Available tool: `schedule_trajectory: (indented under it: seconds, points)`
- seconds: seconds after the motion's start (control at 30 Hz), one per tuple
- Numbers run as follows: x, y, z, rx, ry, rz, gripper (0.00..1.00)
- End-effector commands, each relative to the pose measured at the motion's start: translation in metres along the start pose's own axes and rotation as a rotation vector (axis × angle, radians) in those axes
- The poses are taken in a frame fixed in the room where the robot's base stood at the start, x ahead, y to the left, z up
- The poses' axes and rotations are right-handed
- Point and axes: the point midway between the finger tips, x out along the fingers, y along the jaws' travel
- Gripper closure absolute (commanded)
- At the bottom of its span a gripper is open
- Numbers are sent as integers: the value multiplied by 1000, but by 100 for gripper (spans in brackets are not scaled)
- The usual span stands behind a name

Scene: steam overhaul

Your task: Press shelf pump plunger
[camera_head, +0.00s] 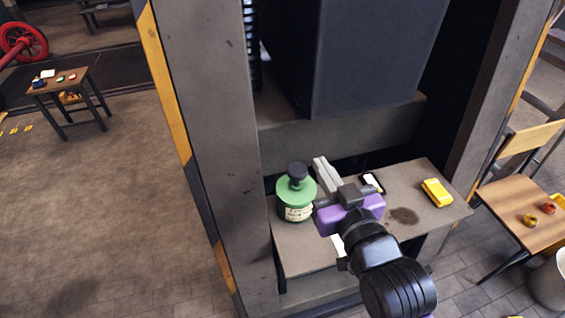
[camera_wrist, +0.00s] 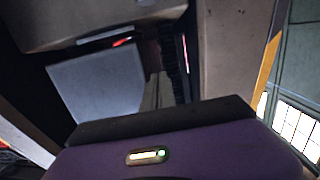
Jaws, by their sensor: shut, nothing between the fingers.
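The pump is a squat green container (camera_head: 295,205) with a cream label, upright on the left part of the shelf (camera_head: 300,258). Its black plunger knob (camera_head: 297,171) stands up from the green top. My gripper (camera_head: 320,162) has a purple body and pale grey fingers, held together and empty. In the head view the fingers are just right of the knob, with a small gap showing between them. The height difference is hard to judge. The wrist view shows the purple housing and part of the fingers (camera_wrist: 153,93); I cannot make out the pump there.
A black-edged card or device (camera_head: 372,183) and a yellow object (camera_head: 437,192) lie on the shelf right of my gripper. A dark stain (camera_head: 404,216) lies between. A grey upright post (camera_head: 205,130) borders the shelf at left. A chair (camera_head: 525,205) stands at right.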

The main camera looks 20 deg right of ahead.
Motion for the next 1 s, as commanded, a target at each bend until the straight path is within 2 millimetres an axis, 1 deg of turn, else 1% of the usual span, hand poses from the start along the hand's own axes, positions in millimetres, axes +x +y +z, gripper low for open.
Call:
schedule_trajectory:
  seconds: [0.03,0.1,0.2,0.33,0.67,0.77,0.83,1.0]
  points:
    - [4,0,8,-2,-40,0,100]
    - [3,0,25,-3,-100,1,100]
    - [1,0,38,-4,-150,2,100]
    - [0,0,43,-4,-173,2,100]
    - [2,0,43,-4,-172,2,100]
    - [8,0,43,-4,-171,2,100]
    - [17,0,44,-4,-171,2,100]
    - [48,0,48,-4,-171,2,100]
